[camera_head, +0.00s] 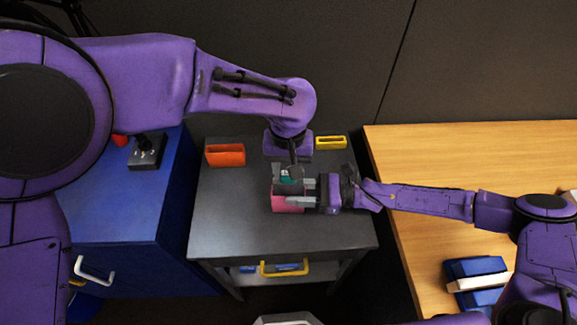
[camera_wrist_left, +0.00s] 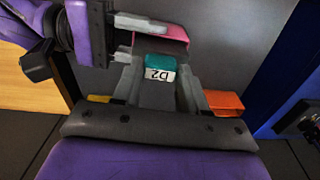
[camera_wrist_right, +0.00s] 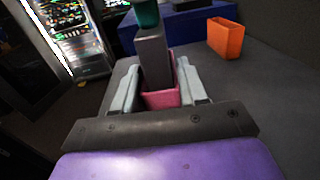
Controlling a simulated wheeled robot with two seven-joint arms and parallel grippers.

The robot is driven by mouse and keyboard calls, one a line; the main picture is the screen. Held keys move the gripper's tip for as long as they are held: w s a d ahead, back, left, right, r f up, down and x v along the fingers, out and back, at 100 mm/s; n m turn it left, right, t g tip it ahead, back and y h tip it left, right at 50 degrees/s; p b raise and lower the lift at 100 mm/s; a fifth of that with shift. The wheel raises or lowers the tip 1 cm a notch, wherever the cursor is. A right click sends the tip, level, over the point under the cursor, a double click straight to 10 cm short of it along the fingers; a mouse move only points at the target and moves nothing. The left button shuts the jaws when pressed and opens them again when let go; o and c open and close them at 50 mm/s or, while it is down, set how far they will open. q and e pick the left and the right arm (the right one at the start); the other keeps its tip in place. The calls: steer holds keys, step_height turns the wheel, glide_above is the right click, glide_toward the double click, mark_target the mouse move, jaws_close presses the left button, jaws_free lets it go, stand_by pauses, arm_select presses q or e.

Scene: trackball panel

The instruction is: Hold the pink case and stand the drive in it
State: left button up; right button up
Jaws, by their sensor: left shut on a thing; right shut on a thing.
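The pink case (camera_head: 289,206) is on or just above the grey cabinet top, its open end up; I cannot tell whether it touches. My right gripper (camera_head: 297,195) comes from the right and is shut on it; the case also shows between its fingers in the right wrist view (camera_wrist_right: 162,99). The drive has a teal top (camera_wrist_left: 158,60) labelled D2 and a grey body (camera_wrist_right: 153,62). My left gripper (camera_wrist_left: 160,68) comes from above and is shut on the drive. The drive is upright over the case, and its lower end appears inside the opening; the depth is hidden.
An orange container (camera_head: 225,156) and a yellow one (camera_head: 331,143) stand at the back of the grey cabinet top (camera_head: 230,222). A blue cabinet (camera_head: 125,215) is at left with a joystick box (camera_head: 146,153). A wooden desk (camera_head: 480,150) is at right. The front grey surface is clear.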

arm_select(q)
steer(key=o, duration=1.2)
steer(key=shift+s+f, duration=0.1)
steer(key=shift+f, duration=0.15)
steer(key=shift+r, duration=0.1)
